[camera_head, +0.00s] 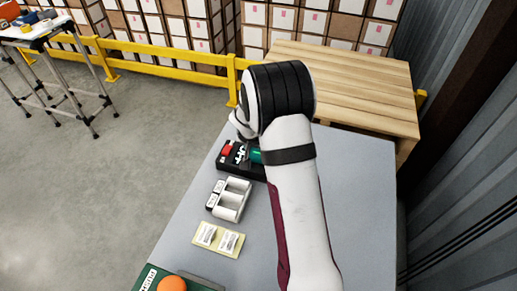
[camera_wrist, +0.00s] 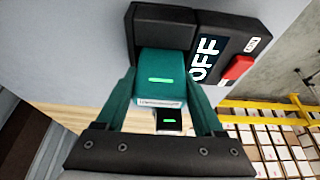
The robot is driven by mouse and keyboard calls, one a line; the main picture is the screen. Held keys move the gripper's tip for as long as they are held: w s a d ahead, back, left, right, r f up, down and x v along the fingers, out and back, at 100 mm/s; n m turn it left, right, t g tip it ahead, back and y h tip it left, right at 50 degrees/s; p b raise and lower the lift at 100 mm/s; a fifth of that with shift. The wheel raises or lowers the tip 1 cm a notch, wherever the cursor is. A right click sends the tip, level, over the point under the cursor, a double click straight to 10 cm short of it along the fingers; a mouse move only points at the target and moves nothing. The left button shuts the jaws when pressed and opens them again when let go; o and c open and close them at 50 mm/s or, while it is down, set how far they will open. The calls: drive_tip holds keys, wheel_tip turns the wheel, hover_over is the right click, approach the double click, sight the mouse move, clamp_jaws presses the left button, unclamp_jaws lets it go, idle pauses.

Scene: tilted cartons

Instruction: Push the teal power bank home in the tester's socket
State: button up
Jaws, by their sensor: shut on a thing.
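The teal power bank (camera_wrist: 160,68) has a small lit green bar and a pale label strip on its near end. Its far end meets the black socket block (camera_wrist: 163,25) of the tester; how deep it sits cannot be told. The tester (camera_wrist: 235,35) has a display reading OFF and a red button (camera_wrist: 237,68). My gripper (camera_wrist: 162,85) is shut on the power bank, one teal finger on each side. In the head view the tester (camera_head: 233,160) lies on the grey table, and a bit of the teal power bank (camera_head: 256,156) shows; my arm hides much of the gripper.
A white two-bay holder (camera_head: 230,198), a yellow card with labels (camera_head: 218,239) and a green box with an orange button (camera_head: 172,284) stand nearer on the grey table (camera_head: 350,200). A wooden table (camera_head: 350,85), yellow rail (camera_head: 160,55) and stacked cartons lie beyond.

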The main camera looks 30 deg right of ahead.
drive_tip(key=shift+f, duration=0.45)
idle(1.0)
drive_tip(key=o, duration=1.3)
drive_tip(key=shift+c, duration=1.6)
drive_tip(key=shift+r, duration=0.1)
wheel_tip(320, 180, up, 7)
drive_tip(key=shift+f, duration=0.2)
drive_tip(key=shift+r, duration=0.65)
